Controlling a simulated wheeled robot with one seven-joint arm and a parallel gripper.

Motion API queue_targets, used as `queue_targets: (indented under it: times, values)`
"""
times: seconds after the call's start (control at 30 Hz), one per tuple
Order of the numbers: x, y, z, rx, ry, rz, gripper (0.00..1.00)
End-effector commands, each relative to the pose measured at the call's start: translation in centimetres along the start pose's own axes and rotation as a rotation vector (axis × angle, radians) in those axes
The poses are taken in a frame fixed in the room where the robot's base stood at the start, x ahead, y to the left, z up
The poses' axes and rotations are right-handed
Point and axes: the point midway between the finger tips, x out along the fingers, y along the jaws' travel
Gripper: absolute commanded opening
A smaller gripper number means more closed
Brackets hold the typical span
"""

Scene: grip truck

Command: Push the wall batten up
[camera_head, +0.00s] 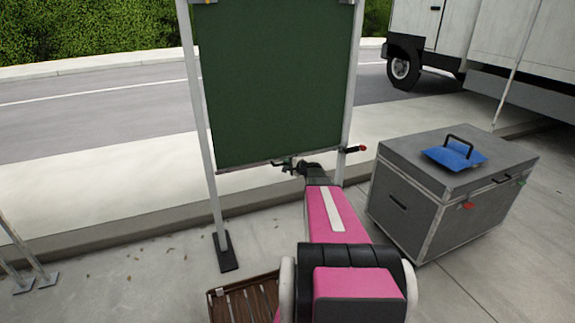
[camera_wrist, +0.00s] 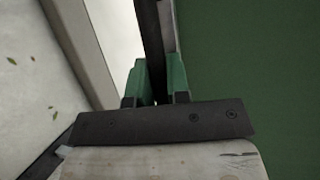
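The wall batten (camera_head: 262,163) is the thin bar along the bottom edge of a dark green panel (camera_head: 275,90) held upright between two pale posts. My gripper (camera_head: 283,166) is at the middle of this lower edge, at the end of my pink arm. In the wrist view, the two green fingers (camera_wrist: 157,78) stand apart, with the dark bar (camera_wrist: 152,45) running between them and the green panel to the right. A narrow gap seems to show beside the bar. Whether a finger touches it is unclear.
A grey case (camera_head: 410,205) with a blue bag (camera_head: 455,156) on top stands right of the panel. A wooden slatted crate (camera_head: 243,300) is at bottom left. A truck (camera_head: 455,45) stands behind.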

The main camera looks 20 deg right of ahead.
Motion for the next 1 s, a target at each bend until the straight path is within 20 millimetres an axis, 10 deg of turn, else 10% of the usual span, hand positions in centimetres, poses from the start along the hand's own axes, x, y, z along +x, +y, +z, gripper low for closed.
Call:
queue_targets:
  times: [0.47, 1.0]
  values:
    - [-0.6, -2.5, 0.3, -0.002, 0.0, -0.003, 0.0]
    - [-3.4, -17.7, 1.4, -0.004, 0.0, -0.006, 0.0]
